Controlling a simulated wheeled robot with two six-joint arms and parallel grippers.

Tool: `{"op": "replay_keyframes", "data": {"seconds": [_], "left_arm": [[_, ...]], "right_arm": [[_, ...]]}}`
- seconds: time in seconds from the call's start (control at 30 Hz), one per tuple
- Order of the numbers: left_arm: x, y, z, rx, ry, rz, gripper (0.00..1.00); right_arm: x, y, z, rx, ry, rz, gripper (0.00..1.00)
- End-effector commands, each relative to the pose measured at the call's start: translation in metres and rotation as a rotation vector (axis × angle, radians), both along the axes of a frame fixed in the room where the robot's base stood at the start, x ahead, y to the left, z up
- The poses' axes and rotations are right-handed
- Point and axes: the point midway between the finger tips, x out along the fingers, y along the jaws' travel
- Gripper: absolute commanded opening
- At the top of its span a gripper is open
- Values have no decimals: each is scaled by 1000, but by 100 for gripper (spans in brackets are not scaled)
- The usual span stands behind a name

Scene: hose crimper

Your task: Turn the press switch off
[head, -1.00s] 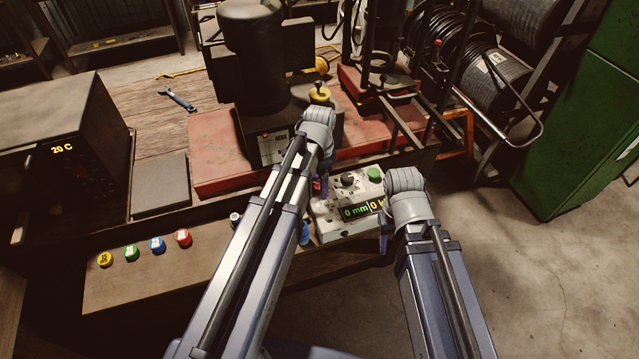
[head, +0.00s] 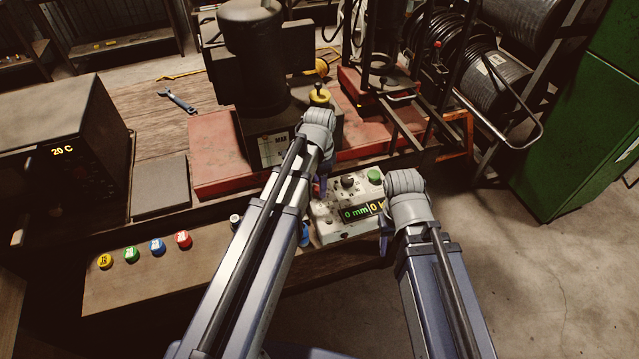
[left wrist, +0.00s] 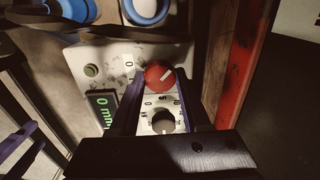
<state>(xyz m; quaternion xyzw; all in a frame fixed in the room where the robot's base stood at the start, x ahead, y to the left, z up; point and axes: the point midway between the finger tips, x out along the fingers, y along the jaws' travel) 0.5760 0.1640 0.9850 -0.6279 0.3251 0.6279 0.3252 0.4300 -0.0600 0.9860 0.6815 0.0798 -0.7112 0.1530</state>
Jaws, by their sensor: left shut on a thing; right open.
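The white control box (head: 345,228) stands at the bench's front edge, with a lit display (head: 362,211) reading 0 mm. In the left wrist view, a round red switch knob (left wrist: 159,76) with a white pointer line sits on its panel (left wrist: 92,55). The pointer line slants to the upper right; a 0 mark (left wrist: 128,64) is to the knob's left. My left gripper (left wrist: 160,79) is shut on the red knob, one finger on each side. In the head view my left arm mostly hides the knob. My right gripper (head: 384,243) is open, beside the box's right end.
A black dial knob (head: 348,181) and a green button (head: 374,175) are close by on the box. The dark press (head: 253,60) stands behind it. Several coloured buttons line the bench front at left. Open floor (head: 540,270) lies to the right.

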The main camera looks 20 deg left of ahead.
Motion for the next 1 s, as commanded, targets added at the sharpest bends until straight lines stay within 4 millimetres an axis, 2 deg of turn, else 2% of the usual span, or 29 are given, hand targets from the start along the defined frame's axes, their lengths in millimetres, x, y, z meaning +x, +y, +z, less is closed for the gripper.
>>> {"op": "replay_keyframes", "data": {"seconds": [0.27, 1.0], "left_arm": [[0, 0, 0, 0, 0, 156, 0], [0, 0, 0, 0, 0, 854, 0]], "right_arm": [[0, 0, 0, 0, 0, 0, 50], [0, 0, 0, 0, 0, 0, 50]]}}
